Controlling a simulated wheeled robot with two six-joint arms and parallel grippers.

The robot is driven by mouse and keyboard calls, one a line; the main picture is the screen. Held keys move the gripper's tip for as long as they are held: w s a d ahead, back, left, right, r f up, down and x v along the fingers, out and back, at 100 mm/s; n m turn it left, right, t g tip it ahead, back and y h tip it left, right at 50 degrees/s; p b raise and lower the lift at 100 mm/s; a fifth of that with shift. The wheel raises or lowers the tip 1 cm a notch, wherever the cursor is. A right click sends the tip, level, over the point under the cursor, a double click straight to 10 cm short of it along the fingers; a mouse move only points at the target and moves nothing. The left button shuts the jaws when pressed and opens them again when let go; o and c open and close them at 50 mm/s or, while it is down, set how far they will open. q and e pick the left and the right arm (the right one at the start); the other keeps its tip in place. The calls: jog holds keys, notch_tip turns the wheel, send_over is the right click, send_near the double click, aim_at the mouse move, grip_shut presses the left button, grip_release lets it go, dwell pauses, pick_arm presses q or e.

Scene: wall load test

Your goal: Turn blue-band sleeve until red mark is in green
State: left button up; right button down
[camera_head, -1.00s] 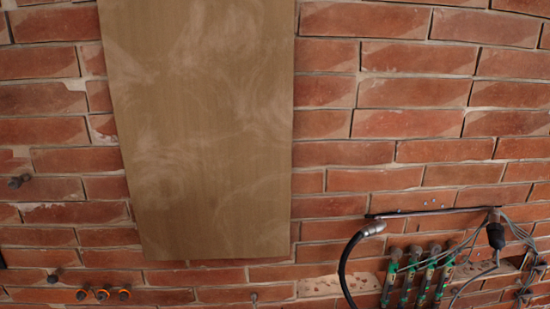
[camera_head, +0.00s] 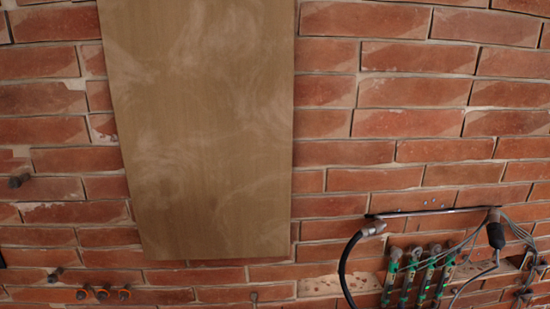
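I cannot make out a blue-band sleeve, a red mark or a green zone on a sleeve in the head view. Several dark cylinders with green bands (camera_head: 426,273) stand side by side at the lower right, with grey cables running from their tops. Whether one of them bears the sleeve is too small to tell. Neither of my grippers is in view.
A wooden board (camera_head: 205,130) covers the middle left of the brick wall (camera_head: 410,120). A dark bar (camera_head: 430,212) with a black hose (camera_head: 346,265) sits at the lower right. Orange-ringed fittings (camera_head: 103,294) and dark pegs (camera_head: 18,181) stick out at the left.

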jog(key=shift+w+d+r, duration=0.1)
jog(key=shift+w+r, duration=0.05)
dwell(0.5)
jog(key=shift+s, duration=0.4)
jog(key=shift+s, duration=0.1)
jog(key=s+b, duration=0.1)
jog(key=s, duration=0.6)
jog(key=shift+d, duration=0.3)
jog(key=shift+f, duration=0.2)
